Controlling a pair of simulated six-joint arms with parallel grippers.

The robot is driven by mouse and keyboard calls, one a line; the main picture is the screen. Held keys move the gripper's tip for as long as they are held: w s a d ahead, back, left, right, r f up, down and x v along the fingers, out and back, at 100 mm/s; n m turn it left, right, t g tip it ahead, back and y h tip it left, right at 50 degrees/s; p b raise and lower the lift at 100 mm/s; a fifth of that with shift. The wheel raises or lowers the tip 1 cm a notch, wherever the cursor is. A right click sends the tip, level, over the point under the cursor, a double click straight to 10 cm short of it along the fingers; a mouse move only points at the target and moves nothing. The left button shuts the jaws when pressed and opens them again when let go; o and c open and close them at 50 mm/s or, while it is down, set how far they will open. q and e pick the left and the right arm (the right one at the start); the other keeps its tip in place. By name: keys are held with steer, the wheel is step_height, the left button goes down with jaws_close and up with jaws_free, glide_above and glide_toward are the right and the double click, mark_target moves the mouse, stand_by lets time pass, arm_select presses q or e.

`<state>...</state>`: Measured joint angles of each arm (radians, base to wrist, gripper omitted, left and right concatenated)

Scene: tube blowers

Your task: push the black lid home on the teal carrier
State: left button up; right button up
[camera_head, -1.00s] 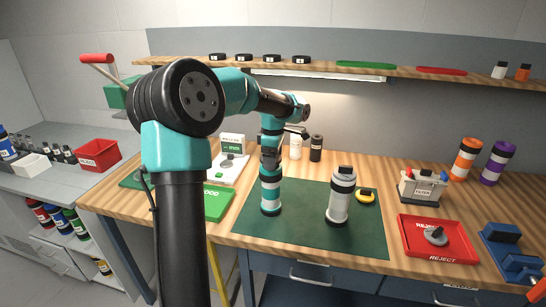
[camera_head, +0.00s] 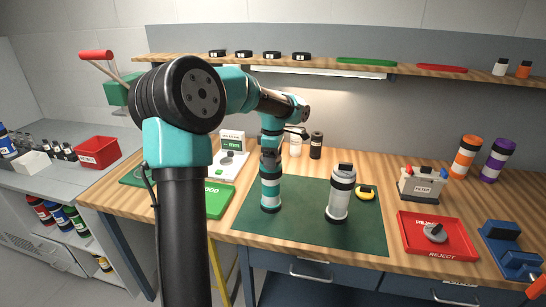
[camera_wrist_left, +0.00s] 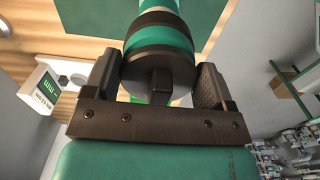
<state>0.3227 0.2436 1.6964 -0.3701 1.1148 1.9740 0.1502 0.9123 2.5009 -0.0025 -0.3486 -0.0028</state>
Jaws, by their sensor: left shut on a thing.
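The teal carrier (camera_head: 271,192), a teal cylinder with dark and pale bands, stands upright on the green mat in the head view. It also shows in the left wrist view (camera_wrist_left: 160,45). The black lid (camera_wrist_left: 160,76), with a raised tab, is at the carrier's near end in that view. My left gripper (camera_head: 269,160) is above the carrier in the head view, pointing down. In the wrist view its fingers (camera_wrist_left: 155,85) are on either side of the lid and shut on it. I cannot tell whether a gap is left under the lid. My right gripper is not in view.
A white carrier (camera_head: 340,198) with black bands stands on the green mat (camera_head: 300,228), right of the teal one. A yellow ring (camera_head: 365,193) lies nearby. A red reject tray (camera_head: 418,250) is at right, a green tray (camera_head: 218,203) at left. The mat's front is clear.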

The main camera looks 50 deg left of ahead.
arm_select(q)
steer(key=o, duration=0.9)
steer(key=shift+f, duration=0.1)
steer(key=shift+c, duration=0.2)
step_height(320, 180, up, 18)
steer(key=shift+f, duration=0.2)
stand_by(0.7)
